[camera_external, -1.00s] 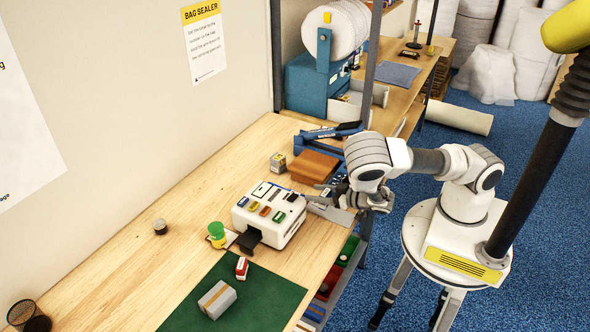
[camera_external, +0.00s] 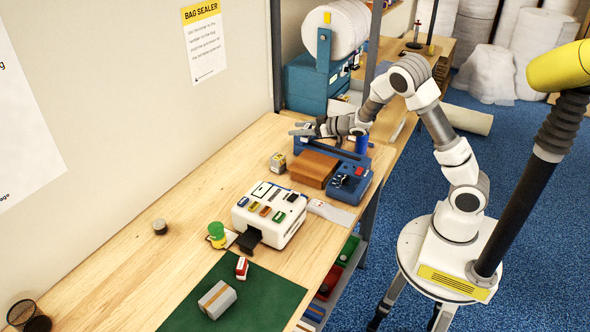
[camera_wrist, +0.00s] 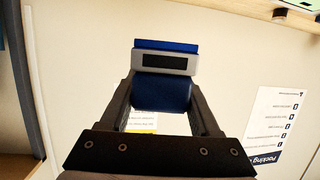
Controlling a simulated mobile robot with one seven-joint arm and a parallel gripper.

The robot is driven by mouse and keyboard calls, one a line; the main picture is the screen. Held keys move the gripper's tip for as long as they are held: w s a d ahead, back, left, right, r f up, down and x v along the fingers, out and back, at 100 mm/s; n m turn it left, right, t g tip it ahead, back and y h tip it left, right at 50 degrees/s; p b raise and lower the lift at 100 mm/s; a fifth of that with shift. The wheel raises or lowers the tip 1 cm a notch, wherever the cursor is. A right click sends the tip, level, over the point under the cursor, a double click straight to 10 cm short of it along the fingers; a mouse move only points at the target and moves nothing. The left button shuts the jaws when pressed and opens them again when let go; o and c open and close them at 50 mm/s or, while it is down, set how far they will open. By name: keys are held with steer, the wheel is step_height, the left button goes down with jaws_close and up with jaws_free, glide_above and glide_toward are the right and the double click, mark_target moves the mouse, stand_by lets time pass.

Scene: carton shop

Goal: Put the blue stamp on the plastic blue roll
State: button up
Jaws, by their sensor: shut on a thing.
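My gripper (camera_external: 297,129) points left toward the wall, above the back of the table. In the wrist view, my gripper (camera_wrist: 161,92) is shut on a blue block with a grey band and a dark window, which looks like the blue stamp (camera_wrist: 162,92). In the external view the stamp is too small to make out between the fingers. A short blue cylinder (camera_external: 362,144), which may be the plastic blue roll, stands upright by the blue sealer, below my wrist and apart from the fingertips.
The left table is mostly clear.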

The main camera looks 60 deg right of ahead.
steer(key=s+d+r+b, duration=0.1)
steer(key=s+d+r, duration=0.15)
steer(key=d, duration=0.45)
steer(key=s+d+r+b, duration=0.1)
steer(key=d+r, duration=0.2)
steer(key=d, duration=0.5)
steer(key=s+d+f+m+h+b, duration=0.1)
steer(key=s+d+f+h+b, duration=0.15)
steer(key=s+d, duration=1.6)
steer(key=w+a+f, duration=0.3)
steer(key=w+f, duration=0.6)
steer(key=f, duration=0.2)
steer(key=shift+w+a+f+y, duration=0.25)
steer(key=shift+w+a+y, duration=0.1)
steer(key=shift+w+a, duration=0.05)
steer(key=shift+f, duration=0.2)
steer(key=o, duration=1.4)
steer(key=shift+r, duration=0.1)
steer(key=shift+c, duration=0.2)
